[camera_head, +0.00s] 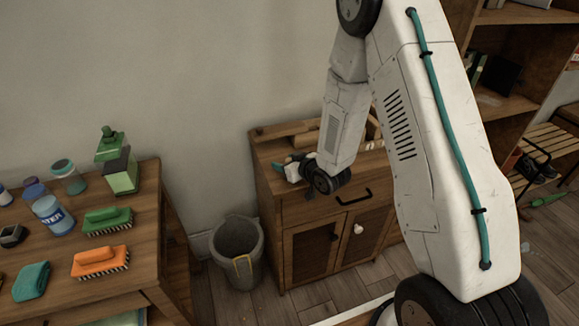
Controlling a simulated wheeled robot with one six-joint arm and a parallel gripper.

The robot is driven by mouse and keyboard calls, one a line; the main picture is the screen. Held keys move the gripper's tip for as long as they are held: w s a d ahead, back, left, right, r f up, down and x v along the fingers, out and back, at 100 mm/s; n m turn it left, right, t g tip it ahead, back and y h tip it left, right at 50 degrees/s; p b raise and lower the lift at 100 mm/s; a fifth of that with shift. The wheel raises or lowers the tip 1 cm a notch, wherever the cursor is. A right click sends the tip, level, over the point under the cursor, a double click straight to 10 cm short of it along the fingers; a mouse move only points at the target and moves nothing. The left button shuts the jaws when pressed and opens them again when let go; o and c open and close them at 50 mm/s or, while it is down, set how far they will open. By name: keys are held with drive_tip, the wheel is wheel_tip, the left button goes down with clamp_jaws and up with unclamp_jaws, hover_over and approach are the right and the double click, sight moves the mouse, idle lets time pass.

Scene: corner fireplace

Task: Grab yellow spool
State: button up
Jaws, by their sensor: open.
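I cannot make out a yellow spool in the head view; the top of the wooden cabinet (285,137) is partly hidden by my arm. My gripper (294,181) is small and dark at the end of my white arm, over the cabinet's front left top edge. It is open, and nothing shows clearly between its fingers. A pale cylindrical item (376,128) stands on the cabinet behind my arm, only partly visible.
A grey bin (238,240) with a yellow strip on its front stands left of the cabinet. A wooden table (148,225) at left holds a green bottle (118,165), jars, a green brush (107,221), an orange brush (100,261) and a teal cloth (31,282). Shelves (510,105) stand at right.

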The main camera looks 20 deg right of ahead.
drive_tip(key=shift+w, duration=0.1)
drive_tip(key=c, duration=1)
drive_tip(key=shift+r, duration=0.15)
